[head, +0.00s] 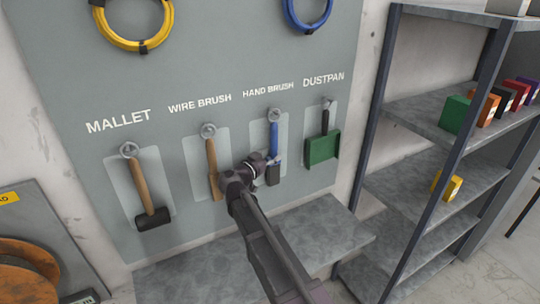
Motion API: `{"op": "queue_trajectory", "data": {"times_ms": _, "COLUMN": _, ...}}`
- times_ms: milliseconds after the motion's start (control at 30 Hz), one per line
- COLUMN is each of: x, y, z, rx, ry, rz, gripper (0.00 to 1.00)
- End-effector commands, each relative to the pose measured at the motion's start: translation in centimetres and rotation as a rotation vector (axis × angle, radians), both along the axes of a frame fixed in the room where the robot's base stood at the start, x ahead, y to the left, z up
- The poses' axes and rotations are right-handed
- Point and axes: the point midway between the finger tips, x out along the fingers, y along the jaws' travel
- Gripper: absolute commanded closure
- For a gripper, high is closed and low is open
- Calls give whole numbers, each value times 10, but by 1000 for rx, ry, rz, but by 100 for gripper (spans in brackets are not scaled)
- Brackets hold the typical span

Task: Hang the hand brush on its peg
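The hand brush (274,142) has a blue handle and a dark head. It is upright in front of the pale panel under the label HAND BRUSH. Its handle top is at or just below the round peg (275,115); I cannot tell whether it hangs on it. My gripper (272,160) is at the lower part of the brush, where handle and head meet. My wrist covers the fingers, so their opening and any grip are unclear.
A mallet (142,183), a wooden-handled wire brush (211,158) and a green dustpan (323,148) hang beside it. A grey ledge (330,232) lies below the board. A metal shelf (425,115) with coloured boxes stands at right.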

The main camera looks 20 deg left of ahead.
Motion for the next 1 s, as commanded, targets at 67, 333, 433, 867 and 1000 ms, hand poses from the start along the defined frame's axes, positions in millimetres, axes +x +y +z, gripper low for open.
{"op": "queue_trajectory", "data": {"times_ms": 67, "x": 0, "y": 1, "z": 0, "rx": 0, "ry": 0, "rz": 3, "gripper": 25}}
{"op": "queue_trajectory", "data": {"times_ms": 333, "x": 0, "y": 2, "z": 0, "rx": 0, "ry": 1, "rz": 3, "gripper": 25}}
{"op": "queue_trajectory", "data": {"times_ms": 433, "x": -2, "y": 2, "z": 0, "rx": 0, "ry": 1, "rz": 3, "gripper": 25}}
{"op": "queue_trajectory", "data": {"times_ms": 867, "x": -43, "y": 15, "z": 0, "rx": 0, "ry": 0, "rz": 5, "gripper": 25}}
{"op": "queue_trajectory", "data": {"times_ms": 1000, "x": -65, "y": 22, "z": 0, "rx": 0, "ry": 0, "rz": 5, "gripper": 25}}
